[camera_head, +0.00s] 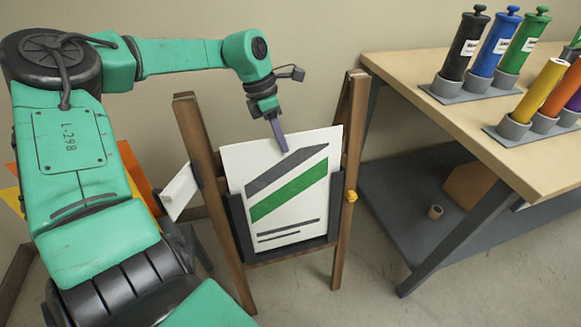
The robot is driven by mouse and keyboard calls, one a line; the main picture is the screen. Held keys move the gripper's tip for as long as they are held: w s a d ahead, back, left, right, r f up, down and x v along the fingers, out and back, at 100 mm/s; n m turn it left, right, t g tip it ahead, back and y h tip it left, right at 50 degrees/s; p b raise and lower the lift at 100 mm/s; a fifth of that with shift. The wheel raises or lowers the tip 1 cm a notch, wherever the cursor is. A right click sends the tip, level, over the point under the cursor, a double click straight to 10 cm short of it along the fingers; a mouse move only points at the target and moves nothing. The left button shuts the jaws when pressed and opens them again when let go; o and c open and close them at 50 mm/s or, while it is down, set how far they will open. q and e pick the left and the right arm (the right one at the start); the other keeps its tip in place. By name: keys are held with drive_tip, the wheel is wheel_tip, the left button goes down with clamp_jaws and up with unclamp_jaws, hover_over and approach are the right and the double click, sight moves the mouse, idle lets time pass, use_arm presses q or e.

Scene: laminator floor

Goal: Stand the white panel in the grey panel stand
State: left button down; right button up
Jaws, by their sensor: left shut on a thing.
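The white panel (230,175), printed with a grey band, a green band and thin dark lines, is upright and leans back slightly. Its lower part sits between the side posts of the dark grey panel stand (337,195), which is framed by brown wooden legs. The panel's lower edge is at the stand's bottom bar; I cannot tell if it is fully seated. My left gripper (282,145) comes down from above and is shut on the panel's top edge. The far side of the panel is hidden. My right gripper is not in view.
A wooden-topped table (440,130) at right holds several coloured cylinders in grey holders. Floor in front is clear.

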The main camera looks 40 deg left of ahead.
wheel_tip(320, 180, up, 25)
drive_tip(key=p, duration=2.4)
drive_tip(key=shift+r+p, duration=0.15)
drive_tip(key=shift+p, duration=0.2)
